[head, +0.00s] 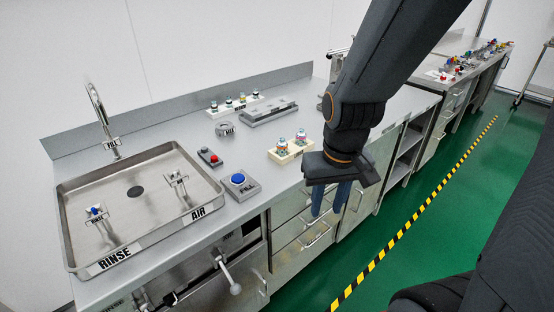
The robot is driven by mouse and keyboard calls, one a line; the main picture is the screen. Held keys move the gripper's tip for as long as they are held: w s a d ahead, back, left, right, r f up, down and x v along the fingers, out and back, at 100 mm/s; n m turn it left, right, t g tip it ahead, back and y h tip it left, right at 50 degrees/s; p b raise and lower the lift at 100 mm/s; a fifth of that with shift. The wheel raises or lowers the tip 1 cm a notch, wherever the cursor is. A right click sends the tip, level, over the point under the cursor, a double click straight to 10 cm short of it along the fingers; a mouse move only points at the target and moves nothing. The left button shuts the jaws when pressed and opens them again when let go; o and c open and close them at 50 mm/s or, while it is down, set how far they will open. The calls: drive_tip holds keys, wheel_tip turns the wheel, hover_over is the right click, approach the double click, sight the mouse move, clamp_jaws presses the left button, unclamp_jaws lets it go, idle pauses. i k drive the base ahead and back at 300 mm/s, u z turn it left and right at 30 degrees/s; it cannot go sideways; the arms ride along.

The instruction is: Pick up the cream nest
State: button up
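The cream nest (279,157) is a small cream block on the steel counter, right of the sink, in the head view. Two small vials with coloured tops stand in it. A dark label is on its front, too small to read. My gripper (327,207) points down to the right of the nest, in front of the counter edge as seen here. Its two blue fingers are apart with nothing between them. The gripper body comes close to the nest's right end in the picture; I cannot tell the true distance.
A steel sink (72,207) marked RINSE and AIR lies at left with a tall faucet (101,120). Behind are a grey flat device (268,112) and a paler rack (214,109) with several vials.

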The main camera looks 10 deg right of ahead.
sight(294, 151)
drive_tip(key=u, duration=0.45)
drive_tip(key=k, duration=1.15)
drive_tip(key=z, duration=0.15)
drive_tip(key=i, duration=0.5)
drive_tip(key=z, duration=0.95)
drive_tip(key=i, duration=1.25)
drive_tip(key=u, duration=0.8)
drive_tip(key=i, duration=0.45)
drive_tip(key=u, duration=0.5)
